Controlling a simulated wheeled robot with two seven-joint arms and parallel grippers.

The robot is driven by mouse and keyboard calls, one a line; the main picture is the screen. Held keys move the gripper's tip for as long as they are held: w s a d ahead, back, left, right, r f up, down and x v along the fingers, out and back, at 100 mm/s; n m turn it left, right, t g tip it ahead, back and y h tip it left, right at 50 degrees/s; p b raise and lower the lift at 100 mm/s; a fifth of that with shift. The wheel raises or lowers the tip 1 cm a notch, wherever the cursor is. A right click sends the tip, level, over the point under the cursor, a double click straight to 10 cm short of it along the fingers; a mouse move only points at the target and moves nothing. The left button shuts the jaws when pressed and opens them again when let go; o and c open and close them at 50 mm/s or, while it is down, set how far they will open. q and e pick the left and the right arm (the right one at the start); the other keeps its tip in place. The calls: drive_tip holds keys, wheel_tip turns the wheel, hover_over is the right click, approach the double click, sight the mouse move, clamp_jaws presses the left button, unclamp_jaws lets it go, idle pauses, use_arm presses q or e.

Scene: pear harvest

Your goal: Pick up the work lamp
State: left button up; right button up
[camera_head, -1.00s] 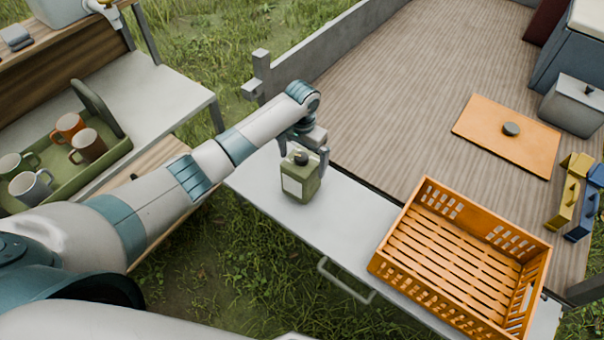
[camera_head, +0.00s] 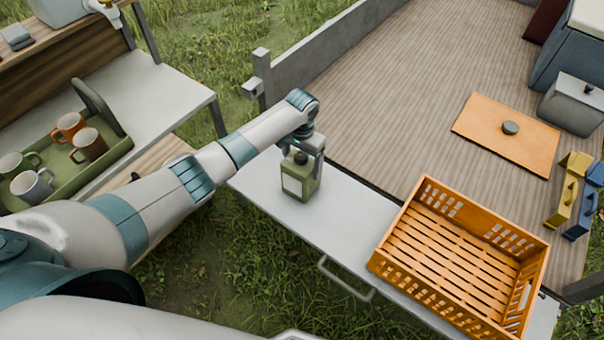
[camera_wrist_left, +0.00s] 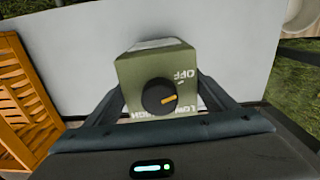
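The work lamp (camera_head: 300,181) is a green box with a pale front panel and a dark top knob. It stands upright on the light-grey surface (camera_head: 350,215) in the head view. My left gripper (camera_head: 306,160) is over it, fingers pointing down on either side of its upper part. The left wrist view shows the lamp (camera_wrist_left: 135,70) between the two fingers, with its dial and the words OFF, LOW and HIGH. The fingers look spread, and I see no clear grip. My right gripper is out of view.
An orange slatted crate (camera_head: 388,262) stands to the right on the same surface. Left is a green tray (camera_head: 82,180) with several mugs. On the wooden deck lie an orange board (camera_head: 485,135) and yellow and blue objects. The deck's middle is clear.

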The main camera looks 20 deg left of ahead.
sight(304, 155)
use_arm(q)
drive_tip(key=shift+r, duration=0.1)
drive_tip(key=c, duration=0.6)
drive_tip(key=shift+c, duration=0.2)
drive_tip(key=shift+w+r, duration=0.1)
drive_tip(key=shift+r, duration=0.6)
drive_tip(key=r, duration=0.2)
drive_tip(key=b, duration=0.1)
drive_tip(key=shift+d+r, duration=0.25)
drive_tip(key=shift+r, duration=0.15)
drive_tip(key=s+d+r+b, duration=0.2)
drive_tip(key=s+d+r, duration=0.2)
drive_tip(key=d, duration=0.6)
drive_tip(key=shift+s+d+r, duration=0.15)
drive_tip(key=shift+d+r, duration=0.05)
drive_tip(key=shift+r, duration=1.2)
